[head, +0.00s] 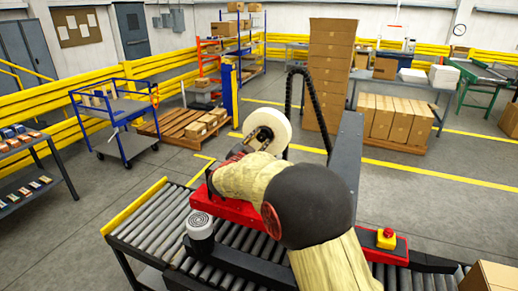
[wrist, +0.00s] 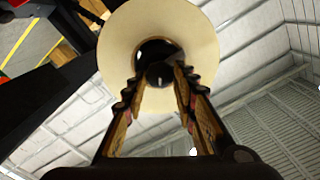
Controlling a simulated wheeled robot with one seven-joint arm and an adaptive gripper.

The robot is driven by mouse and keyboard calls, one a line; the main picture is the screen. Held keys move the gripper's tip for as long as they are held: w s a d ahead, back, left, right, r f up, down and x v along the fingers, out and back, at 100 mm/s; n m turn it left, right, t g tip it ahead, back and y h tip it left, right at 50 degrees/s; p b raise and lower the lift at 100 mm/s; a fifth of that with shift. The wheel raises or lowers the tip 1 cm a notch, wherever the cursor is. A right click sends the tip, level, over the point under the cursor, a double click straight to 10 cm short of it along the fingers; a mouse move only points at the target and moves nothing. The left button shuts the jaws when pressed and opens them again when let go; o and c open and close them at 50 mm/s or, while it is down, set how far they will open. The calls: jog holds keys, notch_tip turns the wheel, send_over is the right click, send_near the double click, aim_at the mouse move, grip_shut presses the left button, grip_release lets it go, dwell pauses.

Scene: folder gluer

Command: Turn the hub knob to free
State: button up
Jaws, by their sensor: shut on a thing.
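A cream roll (head: 281,122) stands upright on the machine in the head view, with its hub partly behind my arm. In the wrist view the roll (wrist: 205,50) faces me as a wide ring with a dark round opening. The dark hub knob (wrist: 160,72) sits in the middle of that opening. My gripper (wrist: 159,84) reaches up to it, with one finger on each side, shut on the knob. The finger pads partly hide the knob's sides, and I cannot read its turn angle or any mark. In the head view my arm hides most of the gripper.
The roller conveyor (head: 150,222) runs below my arm, with a red machine frame (head: 225,207) above it. A grey upright (head: 347,150) and a black cable chain (head: 312,85) stand close to the right. A yellow box with a red button (head: 386,238) is at the right.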

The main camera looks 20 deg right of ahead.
jog(key=m+b, duration=0.6)
jog(key=shift+s+f+b, duration=0.1)
jog(key=shift+f+b, duration=0.15)
jog(key=shift+b, duration=0.05)
jog(key=m+b, duration=0.2)
jog(key=shift+m, duration=0.4)
jog(key=shift+m+b, duration=1.2)
jog(key=shift+b, duration=0.05)
jog(key=shift+r, duration=0.1)
jog(key=o, duration=1.1)
jog(key=shift+o, duration=0.3)
